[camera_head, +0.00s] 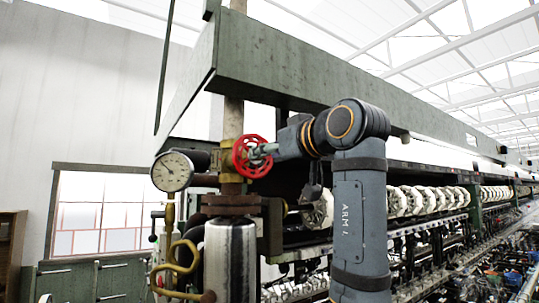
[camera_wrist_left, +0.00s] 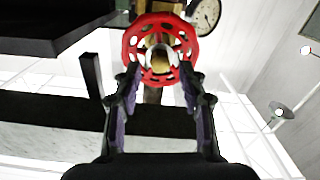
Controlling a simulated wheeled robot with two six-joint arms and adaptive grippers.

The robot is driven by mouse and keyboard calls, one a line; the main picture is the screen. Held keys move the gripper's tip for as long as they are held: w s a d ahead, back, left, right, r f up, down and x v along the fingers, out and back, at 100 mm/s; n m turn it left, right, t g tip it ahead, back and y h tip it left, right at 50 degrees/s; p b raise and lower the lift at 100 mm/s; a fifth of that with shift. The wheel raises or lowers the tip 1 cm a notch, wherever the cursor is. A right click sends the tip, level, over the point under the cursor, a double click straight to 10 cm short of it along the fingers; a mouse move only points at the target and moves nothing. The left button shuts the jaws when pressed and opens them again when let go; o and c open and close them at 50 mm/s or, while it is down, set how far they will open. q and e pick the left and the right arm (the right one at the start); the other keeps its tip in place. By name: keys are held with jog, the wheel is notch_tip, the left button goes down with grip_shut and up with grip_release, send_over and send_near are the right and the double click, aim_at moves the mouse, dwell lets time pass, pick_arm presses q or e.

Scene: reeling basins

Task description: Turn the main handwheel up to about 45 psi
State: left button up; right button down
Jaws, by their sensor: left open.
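The red handwheel (camera_head: 241,158) is mounted on a brass valve on the vertical pipe, left of centre in the head view. In the left wrist view the handwheel (camera_wrist_left: 132,45) faces me, with its hub in the middle. My left gripper (camera_head: 264,152) is at the wheel's right side in the head view. In the wrist view its two fingers (camera_wrist_left: 160,80) are spread, their tips overlapping the lower rim on both sides; I cannot tell whether they touch it. The round white pressure gauge (camera_head: 172,172) is left of the wheel; its reading is too small to tell. It also shows in the wrist view (camera_wrist_left: 208,14).
A green beam (camera_head: 300,75) runs above my arm. A steel cylinder (camera_head: 230,260) and curved brass tubing (camera_head: 180,268) stand below the valve. Reeling machinery with a row of white reels (camera_head: 420,200) extends to the right, behind my arm.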

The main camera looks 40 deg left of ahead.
pick_arm(q)
jog(key=a, duration=0.1)
jog(key=w+a+m, duration=0.1)
jog(key=a, duration=0.1)
jog(key=shift+a+m+p, duration=0.1)
jog(key=shift+m+p, duration=0.2)
jog(key=shift+s, duration=0.1)
grip_shut()
jog(key=n, duration=1.6)
jog(key=shift+p, duration=0.4)
grip_release()
